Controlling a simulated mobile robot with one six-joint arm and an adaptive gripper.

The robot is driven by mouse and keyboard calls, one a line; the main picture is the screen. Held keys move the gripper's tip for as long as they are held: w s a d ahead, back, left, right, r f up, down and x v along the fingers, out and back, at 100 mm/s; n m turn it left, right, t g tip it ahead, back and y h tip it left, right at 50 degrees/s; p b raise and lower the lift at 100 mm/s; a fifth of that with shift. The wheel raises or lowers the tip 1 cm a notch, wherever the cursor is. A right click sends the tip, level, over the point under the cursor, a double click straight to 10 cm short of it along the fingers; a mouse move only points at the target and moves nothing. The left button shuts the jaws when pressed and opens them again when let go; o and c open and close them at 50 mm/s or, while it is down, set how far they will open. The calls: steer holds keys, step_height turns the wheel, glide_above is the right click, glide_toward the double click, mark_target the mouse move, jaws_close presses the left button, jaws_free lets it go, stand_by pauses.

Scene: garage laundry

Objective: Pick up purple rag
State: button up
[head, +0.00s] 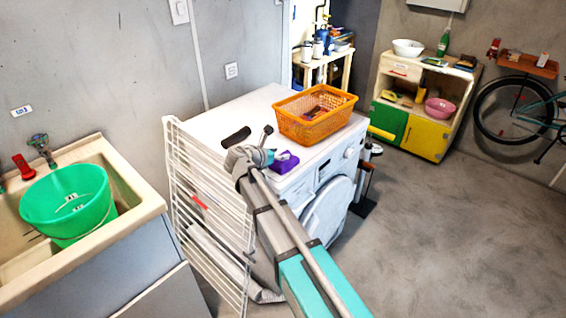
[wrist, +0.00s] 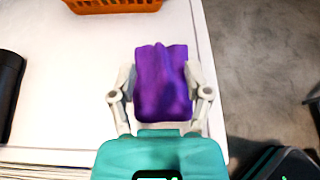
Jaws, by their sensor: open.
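The purple rag (head: 284,162) lies crumpled on the white top of the washing machine (head: 232,115), near its front edge. In the wrist view the rag (wrist: 162,84) lies between the two fingers of my gripper (wrist: 160,92). The gripper is open, with one finger on each side of the rag. I cannot tell whether the fingers touch it. In the head view my gripper (head: 262,158) is at the left of the rag, partly hidden by my arm.
An orange basket (head: 291,128) stands behind the rag on the machine. A black cylindrical object (head: 236,137) lies to the left. A white drying rack (head: 190,190) leans at the machine's left side. A green bucket (head: 64,199) sits in the sink. Floor at right is clear.

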mark_target(284, 153)
steer(key=shift+b+x, duration=0.65)
steer(key=shift+x, duration=1.4)
jaws_close()
